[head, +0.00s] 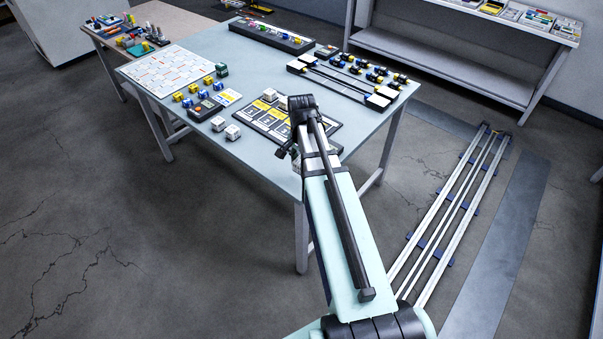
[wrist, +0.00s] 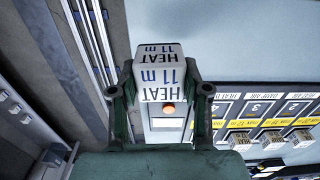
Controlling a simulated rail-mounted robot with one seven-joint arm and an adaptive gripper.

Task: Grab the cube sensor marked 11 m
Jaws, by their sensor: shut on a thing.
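My gripper (wrist: 163,92) is shut on a white cube (wrist: 162,58) with dark print reading HEAT and blue print reading 11 m, upside down in the wrist view. One green finger presses on each side of it. The cube is near the table edge; I cannot tell the gap beneath it. In the head view my arm covers much of the gripper and the cube is not clear.
On the table (head: 262,77), a dark board with numbered yellow-marked places (head: 258,124) lies beside my gripper. Other white cubes (head: 233,131) stand left of it. Black-and-white rails (head: 330,84) lie behind right. Floor tracks (head: 450,215) run at the right.

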